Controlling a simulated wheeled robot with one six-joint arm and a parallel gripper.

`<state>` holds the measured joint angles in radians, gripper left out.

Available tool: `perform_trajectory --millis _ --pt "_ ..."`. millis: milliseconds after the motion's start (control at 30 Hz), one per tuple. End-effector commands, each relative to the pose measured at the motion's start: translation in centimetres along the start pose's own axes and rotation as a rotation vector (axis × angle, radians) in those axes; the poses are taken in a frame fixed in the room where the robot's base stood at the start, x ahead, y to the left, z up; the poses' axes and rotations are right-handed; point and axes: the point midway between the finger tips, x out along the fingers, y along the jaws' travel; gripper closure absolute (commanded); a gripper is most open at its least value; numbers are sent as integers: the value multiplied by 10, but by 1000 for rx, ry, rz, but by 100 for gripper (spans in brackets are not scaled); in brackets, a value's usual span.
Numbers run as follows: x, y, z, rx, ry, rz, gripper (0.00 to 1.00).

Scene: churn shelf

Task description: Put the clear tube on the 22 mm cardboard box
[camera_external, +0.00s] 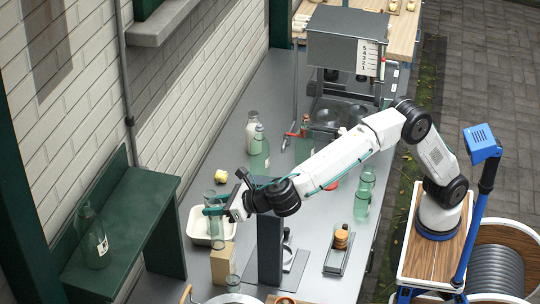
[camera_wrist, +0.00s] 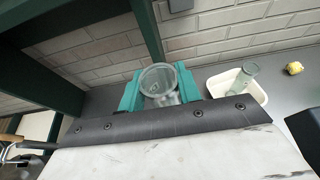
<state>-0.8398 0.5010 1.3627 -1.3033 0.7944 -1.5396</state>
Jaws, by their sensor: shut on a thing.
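My gripper (camera_external: 214,205) has teal fingers and is shut on the clear tube (camera_external: 210,197). In the wrist view the tube (camera_wrist: 159,79) stands between the two fingers (camera_wrist: 160,88), its round open rim showing. The tube looks upright and held above the counter. A tan cardboard box (camera_external: 222,264), likely the 22 mm one, stands on the counter below and in front of the gripper in the external view. The box's size marking cannot be read, and the box does not show in the wrist view.
A white tray (camera_external: 196,237) lies beside the box; in the wrist view it (camera_wrist: 259,94) holds a clear glass (camera_wrist: 245,76). A green shelf (camera_external: 140,190) with a bottle (camera_external: 92,240) stands left. A dark upright post (camera_external: 270,250) stands right of the box. Bottles (camera_external: 260,150) stand farther back.

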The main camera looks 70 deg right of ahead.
Motion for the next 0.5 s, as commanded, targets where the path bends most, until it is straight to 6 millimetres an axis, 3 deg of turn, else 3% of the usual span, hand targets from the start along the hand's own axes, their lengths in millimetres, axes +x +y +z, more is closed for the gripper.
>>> perform_trajectory --millis 200,367,500 --pt "-16 1 38 1 -2 1 100" --pt "-12 10 40 5 5 -37 100" --pt "-11 -2 46 68 5 -188 100"
